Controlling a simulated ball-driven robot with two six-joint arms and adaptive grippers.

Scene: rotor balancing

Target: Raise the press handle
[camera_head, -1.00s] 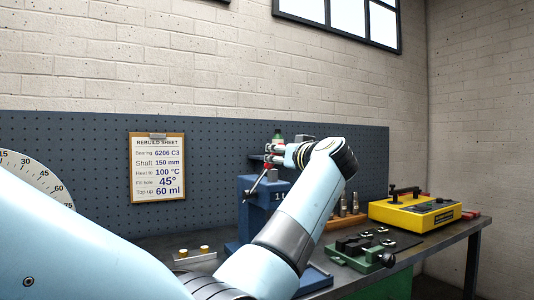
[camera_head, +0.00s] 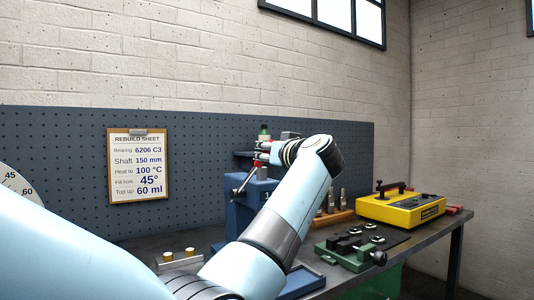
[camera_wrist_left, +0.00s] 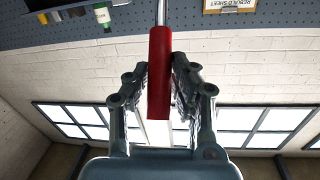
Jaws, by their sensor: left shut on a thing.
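The blue press (camera_head: 240,205) stands on the bench, partly hidden behind my left arm. Its handle is a thin metal rod (camera_head: 245,180) that slopes up to a red grip. In the left wrist view the red grip (camera_wrist_left: 160,75) lies between the fingers, with the bright rod running from it to the top edge. My left gripper (camera_head: 262,152) is at the handle's upper end, and its fingers (camera_wrist_left: 160,95) are closed on the red grip from both sides. My right gripper does not show.
A yellow device (camera_head: 400,208) stands on the bench at right. A green vise-like fixture (camera_head: 350,252) and a wooden block (camera_head: 335,218) with metal pieces are nearer. A rebuild sheet (camera_head: 138,165) hangs on the pegboard (camera_head: 60,150). A small bottle (camera_head: 264,132) stands behind my gripper.

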